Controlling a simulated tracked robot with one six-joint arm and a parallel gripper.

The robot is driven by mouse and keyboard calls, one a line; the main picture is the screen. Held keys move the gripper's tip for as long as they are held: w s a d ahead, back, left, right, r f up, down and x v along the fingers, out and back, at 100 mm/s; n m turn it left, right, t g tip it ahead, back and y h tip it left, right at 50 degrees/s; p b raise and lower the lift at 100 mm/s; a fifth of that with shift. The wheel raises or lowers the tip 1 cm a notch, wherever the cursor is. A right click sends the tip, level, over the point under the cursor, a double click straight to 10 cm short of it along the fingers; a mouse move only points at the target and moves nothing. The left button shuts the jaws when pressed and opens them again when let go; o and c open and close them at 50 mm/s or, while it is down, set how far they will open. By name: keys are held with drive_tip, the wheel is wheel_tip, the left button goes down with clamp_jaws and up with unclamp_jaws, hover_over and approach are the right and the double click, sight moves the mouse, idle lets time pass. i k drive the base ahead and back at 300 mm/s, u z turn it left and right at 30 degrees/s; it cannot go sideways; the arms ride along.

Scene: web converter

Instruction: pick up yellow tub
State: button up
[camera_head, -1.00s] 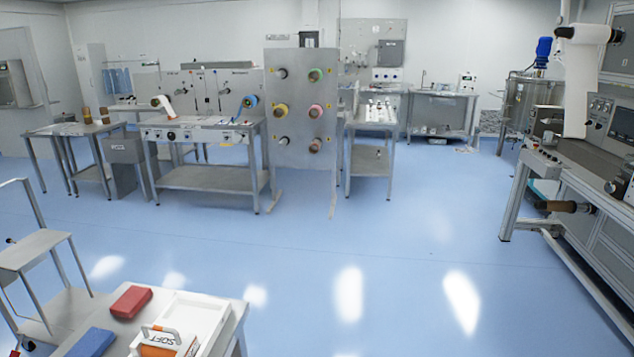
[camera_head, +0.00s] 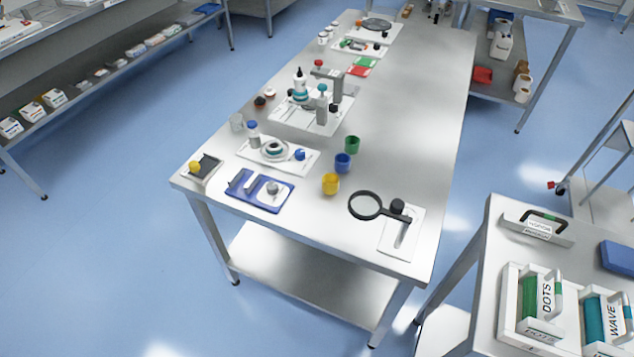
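The yellow tub (camera_head: 331,185) is a small cup standing upright on the long steel table (camera_head: 405,130), towards its near end. A blue tub (camera_head: 342,163) and a green tub (camera_head: 352,145) stand behind it in a short row. The yellow tub is apart from them and nothing hides it. My gripper is not in view.
A black magnifier (camera_head: 366,205) and a white board (camera_head: 402,230) lie right of the tub. A blue tray (camera_head: 260,190) and a white tray (camera_head: 285,165) lie left. Another table (camera_head: 478,280) with DOTS and WAVE boxes stands front right. Blue floor (camera_head: 110,230) is open at left.

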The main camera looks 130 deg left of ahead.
sight(330, 181)
drive_tip(key=u, duration=5.45)
